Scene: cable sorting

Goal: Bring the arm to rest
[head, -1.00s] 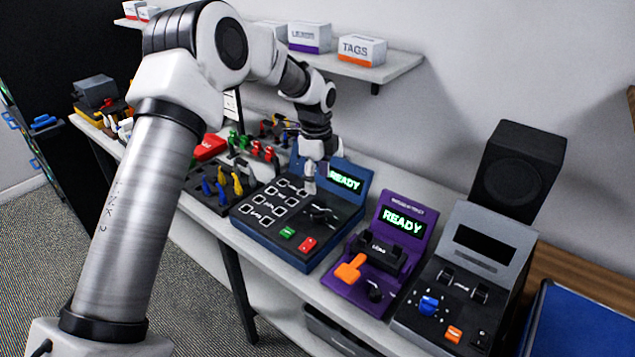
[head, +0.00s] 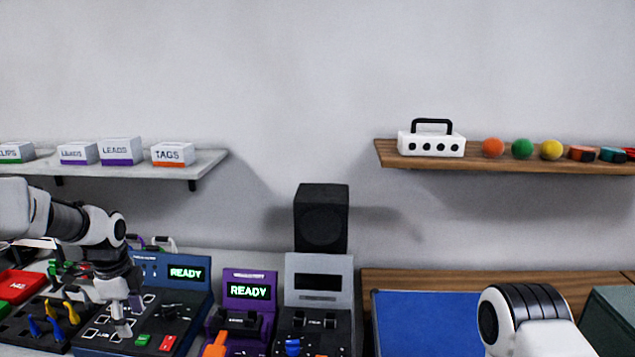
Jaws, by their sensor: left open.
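My left gripper (head: 122,312) is at the lower left of the head view, with its arm coming in from the left edge. It points down over the blue tester (head: 198,303) with the lit READY screen. It is open and I see nothing held in it. I cannot tell whether its tips touch the panel. A white and black link of my right arm (head: 535,318) shows at the lower right. My right gripper is out of the picture.
A purple READY device (head: 249,291) and a grey device (head: 319,281) stand right of the blue tester. A black speaker (head: 321,218) is behind them. A blue mat (head: 420,315) lies farther right. Shelves hold labelled boxes (head: 121,151) and a white case (head: 431,144).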

